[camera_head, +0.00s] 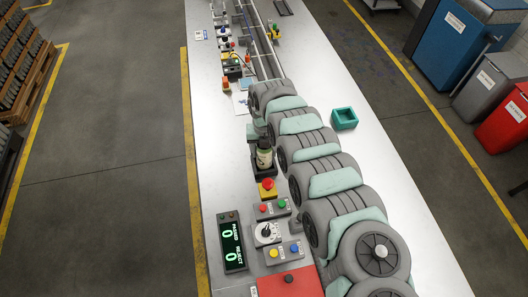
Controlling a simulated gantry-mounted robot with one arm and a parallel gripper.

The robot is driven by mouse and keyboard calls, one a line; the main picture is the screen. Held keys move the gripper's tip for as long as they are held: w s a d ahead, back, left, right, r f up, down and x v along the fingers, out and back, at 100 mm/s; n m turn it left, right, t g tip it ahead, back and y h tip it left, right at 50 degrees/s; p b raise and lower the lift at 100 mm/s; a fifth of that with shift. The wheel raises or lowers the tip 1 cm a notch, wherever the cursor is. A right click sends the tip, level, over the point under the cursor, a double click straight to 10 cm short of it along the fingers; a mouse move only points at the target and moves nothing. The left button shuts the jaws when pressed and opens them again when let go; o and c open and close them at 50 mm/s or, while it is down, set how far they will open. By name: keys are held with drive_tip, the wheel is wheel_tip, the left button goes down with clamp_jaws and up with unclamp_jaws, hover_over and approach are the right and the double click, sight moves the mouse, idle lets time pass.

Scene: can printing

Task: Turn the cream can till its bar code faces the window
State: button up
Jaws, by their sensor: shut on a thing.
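The cream can (264,159) stands upright in a dark fixture on the long bench, left of my arm. It is small in the view, and a dark part covers its top. My gripper (262,144) is at the can's top, below my wrist, and is shut on the can. The fingers are dark and hard to tell from the fixture. The bar code cannot be made out, nor which way it faces. The window cannot be told apart from the dark fixture parts around the can.
A red stop button (267,184), a dial box (266,233) and a button box (284,251) stand nearer on the bench. A counter display (231,241) reads PASSED 0, REJECT 0. A teal tray (344,118) is right of my arm.

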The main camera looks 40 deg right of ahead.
drive_tip(key=o, duration=1.4)
drive_tip(key=shift+r, duration=0.1)
wheel_tip(320, 180, up, 11)
drive_tip(key=shift+f+b, duration=0.2)
drive_tip(key=shift+b, duration=0.15)
